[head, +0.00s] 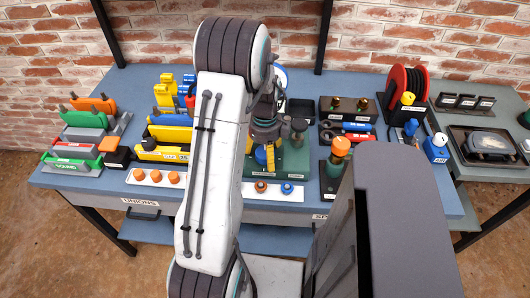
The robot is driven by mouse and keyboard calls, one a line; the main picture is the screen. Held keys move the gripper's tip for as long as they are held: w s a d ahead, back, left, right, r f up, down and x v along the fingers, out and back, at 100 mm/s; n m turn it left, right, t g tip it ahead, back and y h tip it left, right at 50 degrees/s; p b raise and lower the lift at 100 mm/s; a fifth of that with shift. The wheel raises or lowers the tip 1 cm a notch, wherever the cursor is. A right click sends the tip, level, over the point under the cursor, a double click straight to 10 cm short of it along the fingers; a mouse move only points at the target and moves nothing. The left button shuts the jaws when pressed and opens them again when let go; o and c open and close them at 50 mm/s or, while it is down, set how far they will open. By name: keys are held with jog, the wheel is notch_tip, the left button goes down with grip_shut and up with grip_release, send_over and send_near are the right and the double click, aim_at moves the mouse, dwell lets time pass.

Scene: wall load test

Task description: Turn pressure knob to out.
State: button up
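My gripper (261,150) points down over a green stand (290,163) near the middle of the blue bench, with my white arm partly in front of it. Yellow finger-like parts show beside a round blue piece (262,155) on this stand. The blue piece may be the pressure knob, but its label and pointer cannot be read. I cannot tell whether the fingers touch it or are closed on it. A small orange knob (261,187) and a small blue knob (287,188) sit on the white strip at the stand's front.
Left on the bench (85,183) are coloured holders and yellow bins (170,133). An orange-topped post (340,147) stands close on the right. Behind it is a dark box (347,110); a red hose reel (408,82) stands farther right. A brick wall is behind.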

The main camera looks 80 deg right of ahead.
jog(key=c, duration=1.2)
